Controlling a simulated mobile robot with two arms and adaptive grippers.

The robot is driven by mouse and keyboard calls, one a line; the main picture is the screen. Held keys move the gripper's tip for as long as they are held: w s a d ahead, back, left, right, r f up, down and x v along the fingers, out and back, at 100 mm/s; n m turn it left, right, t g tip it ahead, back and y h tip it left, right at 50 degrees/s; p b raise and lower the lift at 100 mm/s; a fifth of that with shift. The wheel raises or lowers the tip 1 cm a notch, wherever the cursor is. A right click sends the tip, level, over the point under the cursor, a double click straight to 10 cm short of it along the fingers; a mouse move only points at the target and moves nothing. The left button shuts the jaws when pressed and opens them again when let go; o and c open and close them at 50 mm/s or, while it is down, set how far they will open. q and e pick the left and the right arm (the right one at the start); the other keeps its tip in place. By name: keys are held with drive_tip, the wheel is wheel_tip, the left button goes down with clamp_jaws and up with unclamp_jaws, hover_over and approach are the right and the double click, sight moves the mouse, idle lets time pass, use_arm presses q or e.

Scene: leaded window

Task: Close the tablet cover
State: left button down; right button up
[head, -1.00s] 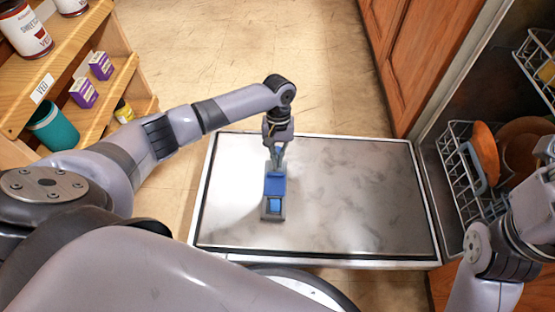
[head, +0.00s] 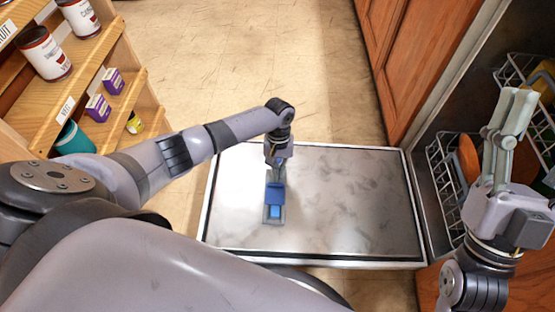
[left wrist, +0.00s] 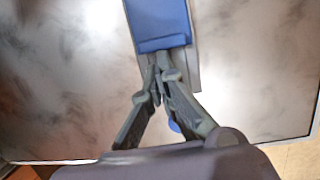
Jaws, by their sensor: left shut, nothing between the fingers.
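My left gripper (head: 277,172) is shut and empty, low over the open dishwasher door (head: 350,200). The tablet dispenser (head: 264,219) is a grey unit on that door, with a blue cover (head: 275,193) and a smaller blue patch (head: 274,211) nearer to me. In the left wrist view, my closed fingertips (left wrist: 163,75) are just beside the lipped end of the blue cover (left wrist: 160,22); whether they touch it I cannot tell. A small blue part (left wrist: 173,126) shows partly behind a finger. My right gripper (head: 512,100) is raised at the right, away from the dispenser; its jaw state is unclear.
The dishwasher rack (head: 446,175) with plates is at the right, close to my right arm. A wooden shelf (head: 100,60) with cans and boxes stands at the left. A wooden cabinet (head: 420,60) is behind. The rest of the door's inner face is clear.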

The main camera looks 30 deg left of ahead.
sight(276, 196)
use_arm(q)
drive_tip(key=p, duration=0.1)
drive_tip(key=s+p, duration=0.2)
drive_tip(key=shift+d+r+p, duration=0.25)
drive_tip(key=shift+d+p, duration=0.05)
drive_tip(key=shift+d, duration=0.1)
drive_tip(key=shift+s+d+f+p, duration=0.2)
drive_tip(key=shift+s+d+p, duration=0.05)
drive_tip(key=shift+s+p, duration=0.55)
drive_tip(key=shift+s+d+f+p, duration=0.1)
drive_tip(key=shift+s+d+p, duration=0.3)
drive_tip(key=shift+s+p, duration=0.55)
drive_tip(key=shift+d, duration=0.1)
use_arm(e)
drive_tip(key=w+d+f+g+h, duration=0.1)
drive_tip(key=f+g+h, duration=0.1)
drive_tip(key=f+g, duration=0.5)
drive_tip(key=w+d+f+m+g+h, duration=0.1)
drive_tip(key=w+f+g+h, duration=0.1)
drive_tip(key=f+g, duration=0.5)
drive_tip(key=shift+f+h, duration=0.8)
drive_tip(key=shift+f, duration=2.5)
